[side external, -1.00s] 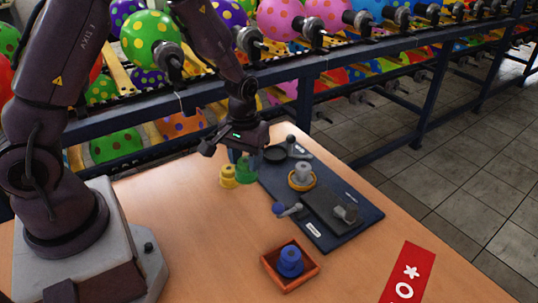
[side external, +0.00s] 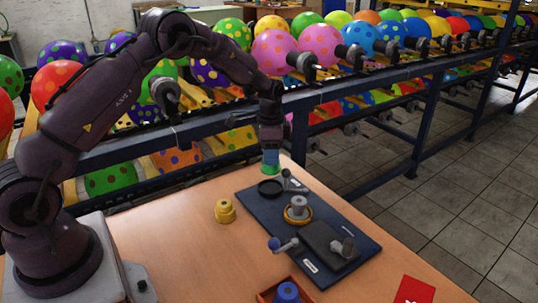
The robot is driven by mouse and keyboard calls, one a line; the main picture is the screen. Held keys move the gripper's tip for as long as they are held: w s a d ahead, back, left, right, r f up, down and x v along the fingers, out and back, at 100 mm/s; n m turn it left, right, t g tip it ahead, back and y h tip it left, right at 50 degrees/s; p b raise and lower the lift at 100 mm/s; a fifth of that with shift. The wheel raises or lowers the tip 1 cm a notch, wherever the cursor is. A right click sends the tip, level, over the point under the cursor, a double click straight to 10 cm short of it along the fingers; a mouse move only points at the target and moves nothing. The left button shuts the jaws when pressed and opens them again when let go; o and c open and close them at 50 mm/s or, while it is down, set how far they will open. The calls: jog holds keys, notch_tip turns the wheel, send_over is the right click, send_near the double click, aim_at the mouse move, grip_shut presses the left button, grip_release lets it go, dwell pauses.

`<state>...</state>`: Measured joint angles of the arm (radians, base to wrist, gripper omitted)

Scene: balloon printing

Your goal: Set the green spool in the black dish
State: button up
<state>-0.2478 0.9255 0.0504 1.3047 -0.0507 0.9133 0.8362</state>
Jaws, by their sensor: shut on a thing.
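The green spool (side external: 270,169) hangs from my gripper (side external: 270,158), which is shut on it. It is above and close to the far end of the dark blue board. The black dish (side external: 269,188) lies on that board, just below the spool in the picture. A small gap shows between spool and dish. I cannot tell whether the spool is exactly centred over the dish.
A yellow spool (side external: 225,211) stands on the wooden table left of the board (side external: 322,238). A grey spool on a yellow ring (side external: 298,209), a dark block and lever handles are on the board. A blue spool (side external: 287,292) sits in a red-brown tray at the front. A balloon rack stands behind.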

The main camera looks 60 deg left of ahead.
aim_at(270, 168)
jog(key=shift+f, duration=2.25)
jog(key=shift+f, duration=1.05)
jog(key=o, duration=0.9)
